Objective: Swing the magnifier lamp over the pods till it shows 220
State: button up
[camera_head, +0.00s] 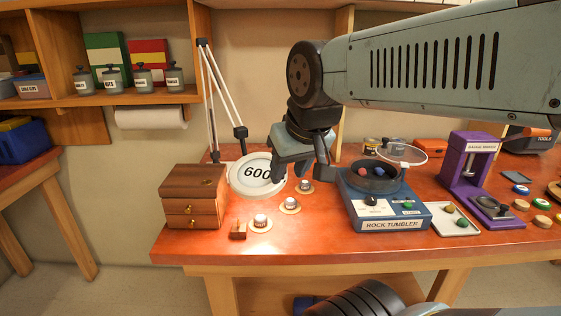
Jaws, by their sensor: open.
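The magnifier lamp has a round white head (257,174) showing the number 600. It hangs from a thin white jointed arm (214,88), low above the table, just right of a wooden drawer box. Three small pods with pale tops stand on round discs in a slanting row: the front pod (261,220), the middle pod (290,203) and the rear pod (304,186). They are right of and in front of the lamp head. My gripper (291,175) is open, pointing down, close to the right side of the lamp head in the picture. I cannot tell whether it touches the rim.
A blue rock tumbler (384,210) stands right of the pods. A purple badge maker (472,165) is farther right. The orange table (320,235) has bare room in front.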

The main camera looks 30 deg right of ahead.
aim_at(249, 178)
jog(key=z, duration=1.25)
jog(key=k, duration=1.4)
jog(key=u, duration=0.95)
jog(key=i, duration=1)
